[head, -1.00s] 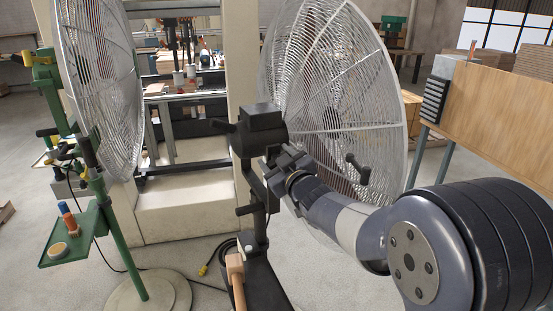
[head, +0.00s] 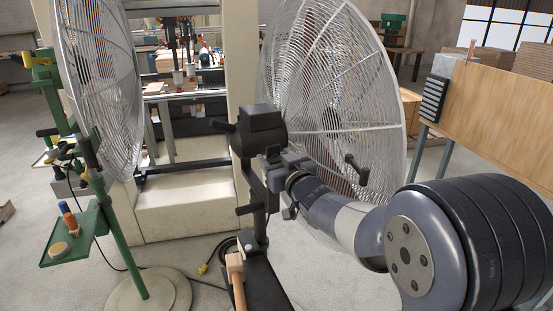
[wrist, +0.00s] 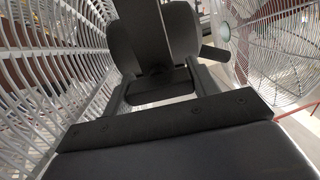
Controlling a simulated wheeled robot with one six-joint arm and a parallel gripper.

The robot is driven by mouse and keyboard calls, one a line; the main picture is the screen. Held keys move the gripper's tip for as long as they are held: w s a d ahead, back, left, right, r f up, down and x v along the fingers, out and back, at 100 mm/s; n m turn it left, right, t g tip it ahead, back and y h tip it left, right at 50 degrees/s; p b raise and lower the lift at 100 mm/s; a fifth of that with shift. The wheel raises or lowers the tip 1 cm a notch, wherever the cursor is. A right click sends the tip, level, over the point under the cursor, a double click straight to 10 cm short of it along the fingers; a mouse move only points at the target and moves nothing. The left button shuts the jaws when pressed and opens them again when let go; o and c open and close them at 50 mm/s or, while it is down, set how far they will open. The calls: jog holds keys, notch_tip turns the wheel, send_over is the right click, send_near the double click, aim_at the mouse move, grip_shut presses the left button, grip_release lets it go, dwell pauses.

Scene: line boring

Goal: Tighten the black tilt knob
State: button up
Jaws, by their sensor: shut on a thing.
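The large fan (head: 335,120) with a round wire guard stands in front of me, with a black motor housing (head: 262,128) on a dark upright post (head: 259,225). My gripper (head: 270,168) is at the tilt joint just below the housing, on its right side. In the wrist view my gripper (wrist: 160,88) has its two fingers on either side of a dark part, which I take for the black tilt knob (wrist: 158,83). The jaws are shut on it. In the head view the knob is mostly hidden by my gripper.
A second fan (head: 100,90) on a green stand with a small green tray (head: 72,240) is at the left. A black handle (head: 357,170) sticks out near my forearm. A wooden board (head: 495,120) is at the right. A cable lies on the floor.

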jog(key=o, duration=1)
jog(key=shift+s, duration=0.1)
jog(key=b+v, duration=0.1)
jog(key=v, duration=0.9)
jog(key=shift+s+d+b, duration=0.15)
jog(key=shift+s+b, duration=0.15)
jog(key=shift+b, duration=0.05)
jog(key=shift+w, duration=0.1)
jog(key=p+x, duration=0.1)
jog(key=x, duration=0.9)
jog(key=shift+w+a+p, duration=0.2)
jog(key=shift+w+p, duration=0.15)
jog(key=shift+s+d, duration=0.1)
jog(key=shift+s, duration=0.05)
